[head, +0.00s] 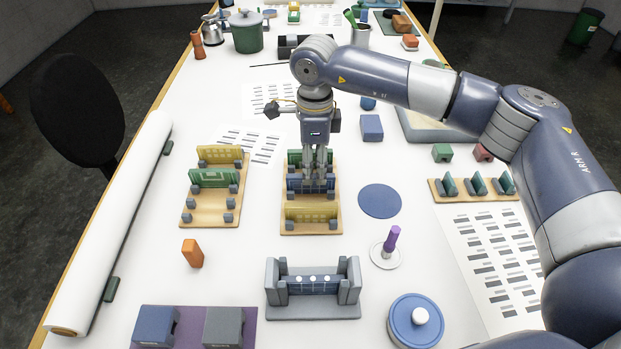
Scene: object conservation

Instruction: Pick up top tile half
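Several tile halves stand upright in slotted wooden racks. In the middle rack (336,226) are a green tile half (294,157), a blue tile half (295,185) and a yellow tile half (311,214). My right gripper (315,182) points straight down over this rack, with its fingertips at the blue tile half. The fingers hide part of the blue and green ones, and I cannot tell whether they are closed on the blue one. A grey holder (313,308) in front holds a dark blue piece (312,286) with white dots. My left gripper is not in view.
The left rack (211,212) holds yellow and green tile halves. A blue disc (379,201), a purple peg on a stand (391,241), an orange block (192,253) and a blue lidded pot (415,322) stand around. A white roll (118,220) lines the left edge.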

